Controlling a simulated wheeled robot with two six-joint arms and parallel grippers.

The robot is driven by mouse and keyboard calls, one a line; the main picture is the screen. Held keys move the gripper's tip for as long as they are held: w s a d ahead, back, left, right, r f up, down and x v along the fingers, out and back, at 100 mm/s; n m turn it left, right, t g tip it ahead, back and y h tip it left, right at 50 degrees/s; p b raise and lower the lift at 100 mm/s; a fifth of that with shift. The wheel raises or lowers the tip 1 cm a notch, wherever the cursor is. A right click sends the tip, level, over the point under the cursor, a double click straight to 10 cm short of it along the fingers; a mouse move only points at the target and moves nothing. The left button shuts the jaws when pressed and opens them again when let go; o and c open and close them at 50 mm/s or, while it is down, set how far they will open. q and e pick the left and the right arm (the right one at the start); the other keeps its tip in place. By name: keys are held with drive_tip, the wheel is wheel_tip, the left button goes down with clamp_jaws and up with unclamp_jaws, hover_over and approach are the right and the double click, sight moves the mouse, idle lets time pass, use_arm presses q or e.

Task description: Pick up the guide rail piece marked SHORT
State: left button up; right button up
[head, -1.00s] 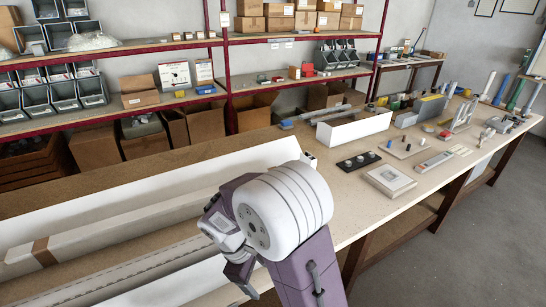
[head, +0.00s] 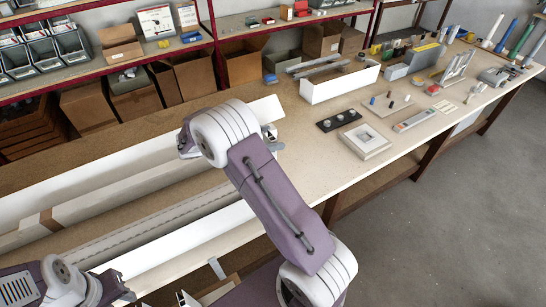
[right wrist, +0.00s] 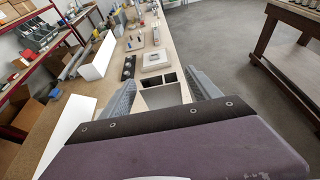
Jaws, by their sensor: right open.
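Two long grey profiles, one (head: 320,67) in front of the other, lie in the open white box on the bench. I cannot read a SHORT mark on either. The profiles also show small in the right wrist view (right wrist: 76,62). My right gripper (head: 274,140) is over the bench, left of and nearer than the white box, and apart from the profiles. In the right wrist view its two grey fingers (right wrist: 160,80) are spread, with nothing held between them. Part of my left arm and gripper (head: 118,288) shows at the lower left; its jaws are unclear.
The white box (head: 340,86) stands on the bench (head: 300,165). A black strip with knobs (head: 339,120) and a pale square frame (head: 364,142) lie nearby. A compartmented container (right wrist: 162,92) is below my right fingers. Long pale profiles (head: 110,200) fill the left.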

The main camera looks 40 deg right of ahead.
drive_tip(key=shift+p+x, duration=0.65)
drive_tip(key=shift+x, duration=0.5)
drive_tip(key=shift+d+f, duration=0.15)
drive_tip(key=shift+d, duration=0.35)
drive_tip(key=c, duration=0.8)
clamp_jaws()
